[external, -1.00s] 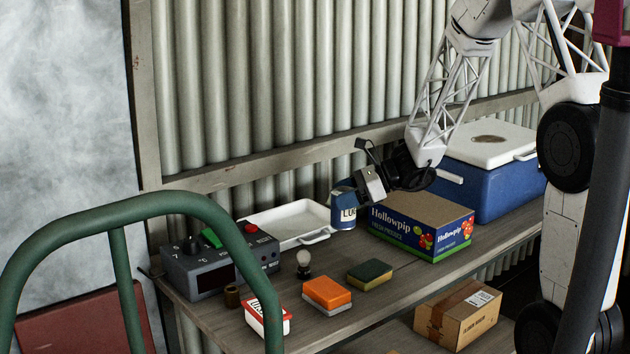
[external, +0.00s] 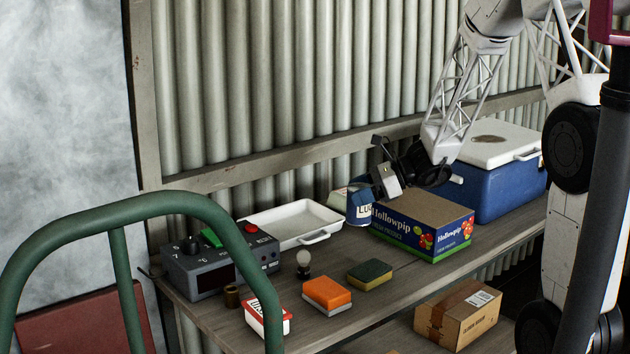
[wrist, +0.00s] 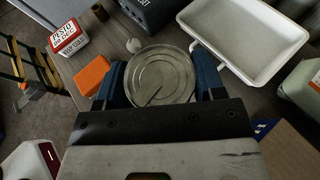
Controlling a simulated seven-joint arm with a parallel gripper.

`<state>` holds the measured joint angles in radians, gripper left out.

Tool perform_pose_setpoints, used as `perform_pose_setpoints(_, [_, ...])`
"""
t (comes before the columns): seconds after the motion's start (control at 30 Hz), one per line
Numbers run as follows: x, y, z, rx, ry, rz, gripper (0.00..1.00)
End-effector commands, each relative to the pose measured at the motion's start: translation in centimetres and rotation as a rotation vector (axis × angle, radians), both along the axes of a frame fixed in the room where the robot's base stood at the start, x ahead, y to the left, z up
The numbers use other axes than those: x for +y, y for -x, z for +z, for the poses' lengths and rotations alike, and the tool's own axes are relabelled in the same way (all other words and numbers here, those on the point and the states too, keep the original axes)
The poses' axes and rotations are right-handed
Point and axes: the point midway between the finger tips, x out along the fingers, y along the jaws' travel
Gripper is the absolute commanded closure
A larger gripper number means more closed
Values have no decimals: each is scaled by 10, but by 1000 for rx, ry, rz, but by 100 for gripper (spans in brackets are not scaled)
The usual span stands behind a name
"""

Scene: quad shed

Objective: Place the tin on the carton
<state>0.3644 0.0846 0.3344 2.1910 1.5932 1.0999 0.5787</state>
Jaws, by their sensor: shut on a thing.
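The tin (external: 359,208) is blue with a white label. My gripper (external: 372,190) is shut on it at the left end of the carton. The wrist view shows the tin's round metal top (wrist: 160,77) between my two fingers (wrist: 162,84). The carton (external: 425,222) is a blue and green Hollowpip box with a plain brown top, standing on the bench. A corner of the carton (wrist: 287,140) shows at the lower right of the wrist view. The tin overlaps the carton's left edge in the external view; I cannot tell whether they touch.
A white tray (external: 291,240) lies behind left. A blue cooler (external: 500,190) stands behind right. A grey control box (external: 215,272), a bulb (external: 303,258), an orange sponge (external: 327,291) and a green sponge (external: 369,272) occupy the front left. A pale container (wrist: 301,88) is near the tray.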

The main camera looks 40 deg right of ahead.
Motion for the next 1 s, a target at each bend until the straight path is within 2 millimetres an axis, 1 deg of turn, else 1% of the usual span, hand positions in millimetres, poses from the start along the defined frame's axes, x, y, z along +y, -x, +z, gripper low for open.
perform_pose_setpoints(0.03, [-8, 5, 3, -3, 0, -9, 68])
perform_pose_setpoints(0.2, [-34, 26, 11, -6, 0, -30, 68])
perform_pose_setpoints(0.5, [-77, 67, 24, -6, 0, -69, 68])
perform_pose_setpoints(0.8, [-112, 112, 34, -4, 0, -109, 68])
perform_pose_setpoints(1.0, [-130, 140, 40, -2, 1, -132, 68])
